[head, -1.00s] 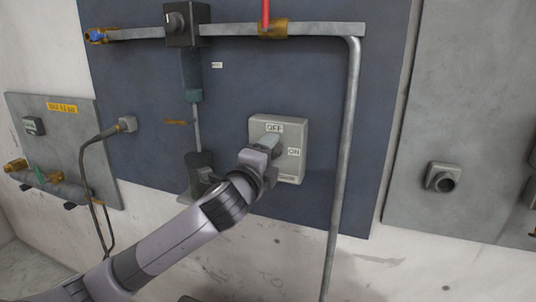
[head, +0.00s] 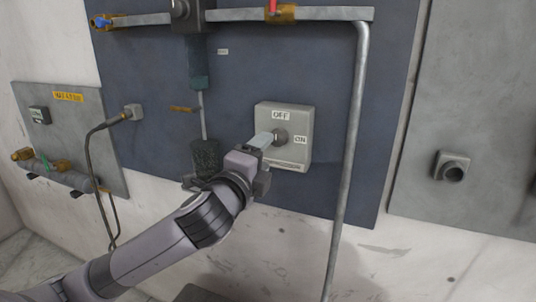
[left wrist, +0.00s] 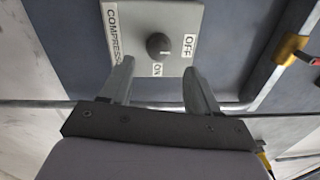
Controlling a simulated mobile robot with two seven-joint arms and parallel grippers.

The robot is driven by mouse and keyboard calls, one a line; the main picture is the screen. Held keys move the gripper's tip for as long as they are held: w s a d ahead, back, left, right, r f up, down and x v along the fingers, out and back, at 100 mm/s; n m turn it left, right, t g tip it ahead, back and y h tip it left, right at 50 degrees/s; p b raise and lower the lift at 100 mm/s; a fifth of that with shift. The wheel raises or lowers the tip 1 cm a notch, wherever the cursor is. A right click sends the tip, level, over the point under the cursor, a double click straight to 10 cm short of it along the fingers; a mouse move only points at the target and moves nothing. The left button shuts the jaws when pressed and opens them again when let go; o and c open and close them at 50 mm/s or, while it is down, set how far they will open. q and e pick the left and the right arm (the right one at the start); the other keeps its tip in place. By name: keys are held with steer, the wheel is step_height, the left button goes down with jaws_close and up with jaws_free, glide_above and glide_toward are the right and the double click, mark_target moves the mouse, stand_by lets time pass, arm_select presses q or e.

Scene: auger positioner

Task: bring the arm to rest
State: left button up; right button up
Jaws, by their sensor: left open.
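My left arm reaches in from the lower left in the head view. My left gripper (head: 266,150) is just in front of a grey switch box (head: 290,115) with a round knob (head: 281,136). The box has OFF and ON labels. In the left wrist view the two fingers of the left gripper (left wrist: 159,66) are spread with nothing between them. The knob (left wrist: 158,45) shows beyond the fingertips, apart from them, on the box (left wrist: 181,18). My right gripper is not in view.
A vertical pipe (head: 348,150) runs just right of the box on the blue panel (head: 240,85). A black hose (head: 89,165) hangs at left beside a grey panel (head: 100,110) with valves. Another grey panel (head: 430,120) carries a socket (head: 452,168) at right.

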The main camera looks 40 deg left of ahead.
arm_select(q)
steer(key=shift+f, duration=0.1)
steer(key=d+f+n+g+h, duration=0.3)
steer(key=d+f, duration=0.1)
steer(key=f, duration=1)
steer(key=s+d+f+n+g+h, duration=0.1)
steer(key=s+d+f+n, duration=0.2)
steer(key=s+f, duration=0.3)
steer(key=s+d+f+n+g+h+p, duration=0.1)
steer(key=s+d+f+n+g, duration=0.1)
steer(key=s+f, duration=0.5)
steer(key=s+d+f+n+g+h, duration=0.1)
steer(key=s+d+f+n, duration=0.2)
steer(key=f, duration=0.9)
steer(key=s+n, duration=0.3)
steer(key=shift+s+d+n+h+p, duration=0.3)
steer(key=shift+d+p, duration=0.05)
steer(key=shift+d, duration=0.05)
steer(key=c, duration=0.3)
steer(key=shift+w+d, duration=0.1)
steer(key=shift+c, duration=0.2)
